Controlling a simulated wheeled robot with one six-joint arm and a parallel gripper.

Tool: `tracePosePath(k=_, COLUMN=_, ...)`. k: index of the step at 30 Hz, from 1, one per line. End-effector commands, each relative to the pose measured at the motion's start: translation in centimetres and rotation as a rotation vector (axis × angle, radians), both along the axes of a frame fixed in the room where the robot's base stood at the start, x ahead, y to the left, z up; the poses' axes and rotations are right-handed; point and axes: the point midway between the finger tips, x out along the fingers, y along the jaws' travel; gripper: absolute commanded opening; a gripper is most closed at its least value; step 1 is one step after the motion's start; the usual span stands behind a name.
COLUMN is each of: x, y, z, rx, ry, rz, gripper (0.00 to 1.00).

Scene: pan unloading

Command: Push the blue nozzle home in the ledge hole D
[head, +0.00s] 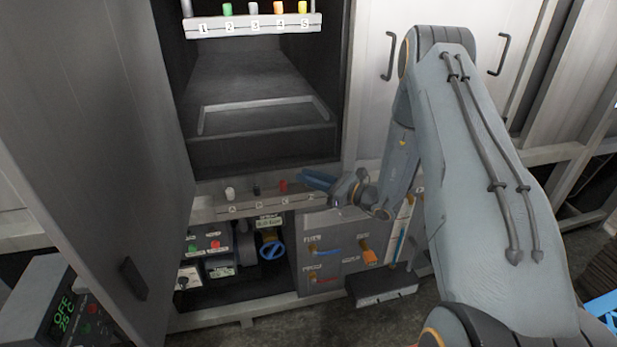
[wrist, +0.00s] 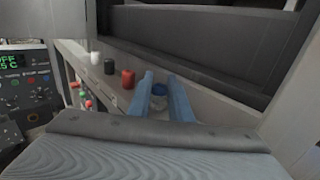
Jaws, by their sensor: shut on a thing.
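My gripper (head: 306,179) is over the right part of the ledge (head: 222,213), its blue fingers pointing left. In the head view the nozzle is hidden by the fingers. Its lower end and hole D are hidden too, so I cannot tell how deep it sits. A red nozzle (head: 283,186), a black nozzle (head: 256,190) and a white nozzle (head: 230,193) stand in a row on the ledge, left of my gripper.
An open chamber (head: 250,90) is behind the ledge, with a numbered rack (head: 252,27) of coloured nozzles above. An open door (head: 90,150) stands at the left. Below the ledge are a blue valve (head: 271,247), switches and handles. A control box (head: 65,310) is at lower left.

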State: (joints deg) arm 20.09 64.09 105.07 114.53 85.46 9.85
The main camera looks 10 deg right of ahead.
Motion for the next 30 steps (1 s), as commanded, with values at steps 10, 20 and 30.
tracePosePath(k=10, x=0.0, y=0.0, z=-0.5, rx=0.0, ry=0.0, rz=0.0, gripper=0.0)
tracePosePath(k=20, x=0.0, y=0.0, z=-0.4, rx=0.0, ry=0.0, rz=0.0, gripper=0.4)
tracePosePath(k=30, x=-1.4, y=-1.6, z=-0.5, rx=-0.001, ry=0.001, rz=-0.004, gripper=0.4)
